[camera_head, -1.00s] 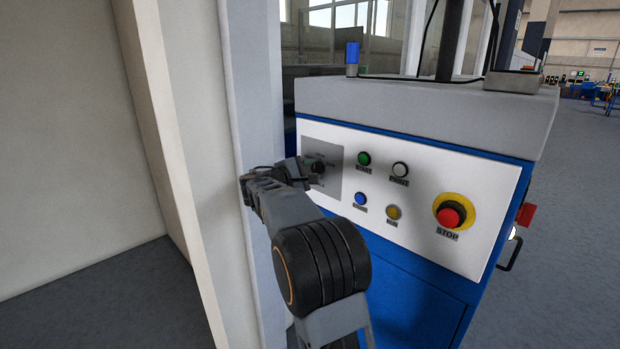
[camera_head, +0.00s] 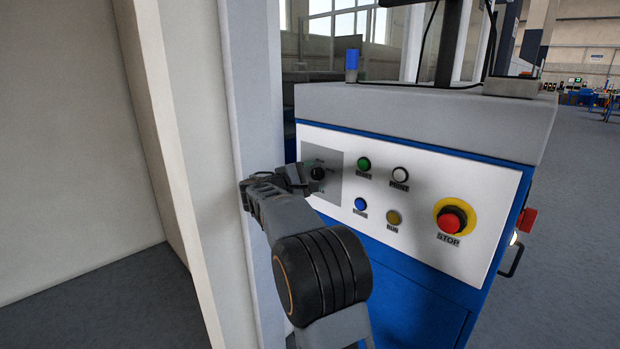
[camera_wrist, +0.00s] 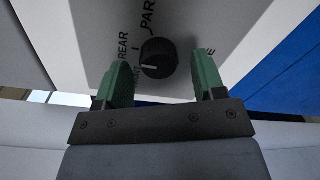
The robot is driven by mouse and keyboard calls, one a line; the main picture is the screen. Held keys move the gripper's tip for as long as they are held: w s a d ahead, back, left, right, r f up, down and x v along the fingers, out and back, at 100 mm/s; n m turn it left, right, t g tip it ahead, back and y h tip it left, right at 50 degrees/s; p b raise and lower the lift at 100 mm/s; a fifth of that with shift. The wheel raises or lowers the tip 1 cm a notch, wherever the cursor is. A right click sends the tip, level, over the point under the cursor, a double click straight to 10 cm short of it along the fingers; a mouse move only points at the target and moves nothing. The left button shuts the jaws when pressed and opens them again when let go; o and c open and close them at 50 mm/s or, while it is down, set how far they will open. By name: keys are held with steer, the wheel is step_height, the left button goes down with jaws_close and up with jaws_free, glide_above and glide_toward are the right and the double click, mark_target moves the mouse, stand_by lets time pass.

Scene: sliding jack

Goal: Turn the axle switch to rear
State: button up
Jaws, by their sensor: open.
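The axle switch is a round black knob (camera_wrist: 158,57) with a white pointer line on a grey plate (camera_wrist: 187,18). In the wrist view the pointer aims left and slightly down, near a partly hidden label below REAR. REAR reads to the left of the knob, PAR... above it, and a label ending in E to the right. My gripper (camera_wrist: 163,74) is open, one green finger on each side of the knob; I cannot tell whether the fingers touch it. In the head view the knob (camera_head: 317,173) shows just right of my gripper (camera_head: 300,178).
Right of the switch, the white panel carries green (camera_head: 364,164), white (camera_head: 400,174), blue (camera_head: 360,204) and yellow (camera_head: 393,217) buttons. A red STOP button (camera_head: 453,219) sits farther right. A pale post (camera_head: 250,110) stands close on the left of my arm.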

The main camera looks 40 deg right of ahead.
steer(key=s+a+p, duration=0.2)
steer(key=a, duration=1.1)
steer(key=shift+a+r, duration=0.3)
steer(key=shift+a, duration=0.05)
